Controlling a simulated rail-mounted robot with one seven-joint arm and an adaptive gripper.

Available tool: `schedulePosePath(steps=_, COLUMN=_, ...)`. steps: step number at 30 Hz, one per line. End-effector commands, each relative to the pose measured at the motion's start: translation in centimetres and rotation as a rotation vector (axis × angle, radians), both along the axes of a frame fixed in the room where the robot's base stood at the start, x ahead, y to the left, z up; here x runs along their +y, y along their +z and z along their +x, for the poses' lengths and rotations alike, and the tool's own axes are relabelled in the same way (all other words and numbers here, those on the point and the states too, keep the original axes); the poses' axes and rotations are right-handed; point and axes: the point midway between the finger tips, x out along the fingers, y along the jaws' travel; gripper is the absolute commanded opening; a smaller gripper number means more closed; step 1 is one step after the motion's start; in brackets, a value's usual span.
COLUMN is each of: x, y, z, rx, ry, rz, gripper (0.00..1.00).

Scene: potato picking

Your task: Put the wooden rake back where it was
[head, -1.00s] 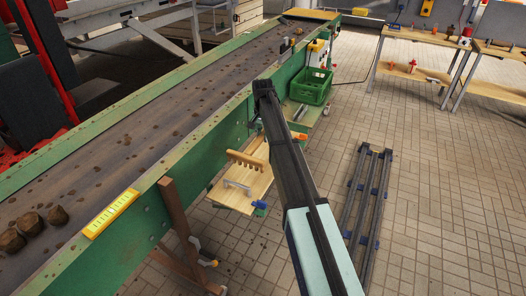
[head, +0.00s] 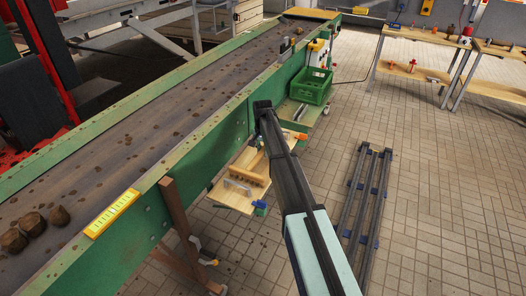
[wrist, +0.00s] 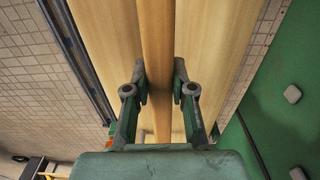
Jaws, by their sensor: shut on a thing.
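The wooden rake (head: 247,176) shows in the head view low over, or on, a pale wooden shelf board (head: 222,194) beside the green conveyor. Its toothed head points left of my arm, and my arm hides the rest. In the wrist view my gripper (wrist: 159,90) is shut on the rake's handle (wrist: 156,35), which runs straight up the picture between the two fingers. The pale board also lies behind the handle in the wrist view (wrist: 216,45). I cannot tell whether the rake touches the board.
A white bracket (head: 237,188) and blue-handled clamp (head: 260,204) sit at the board's near part. The green conveyor side (head: 160,212) runs close along the left. A green crate (head: 311,88) stands farther back. A dark metal frame (head: 366,200) lies on the open tiled floor at right.

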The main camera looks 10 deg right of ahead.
Motion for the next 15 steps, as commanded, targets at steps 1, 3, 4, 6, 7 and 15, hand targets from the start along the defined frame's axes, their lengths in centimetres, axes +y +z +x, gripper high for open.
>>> schedulePosePath(steps=1, x=0.0, y=-0.03, z=0.0, rx=0.0, ry=0.0, rz=0.0, gripper=0.0)
schedulePosePath(steps=3, x=0.0, y=-0.21, z=0.0, rx=0.0, ry=0.0, rz=0.0, gripper=0.0)
schedulePosePath(steps=4, x=0.0, y=-0.26, z=0.0, rx=0.0, ry=0.0, rz=0.0, gripper=0.27)
schedulePosePath(steps=6, x=0.0, y=-0.21, z=0.0, rx=0.0, ry=0.0, rz=0.0, gripper=0.49)
schedulePosePath(steps=7, x=0.0, y=-0.21, z=0.0, rx=0.0, ry=0.0, rz=0.0, gripper=0.49)
schedulePosePath(steps=15, x=0.0, y=-0.15, z=0.0, rx=0.0, ry=0.0, rz=0.0, gripper=0.49)
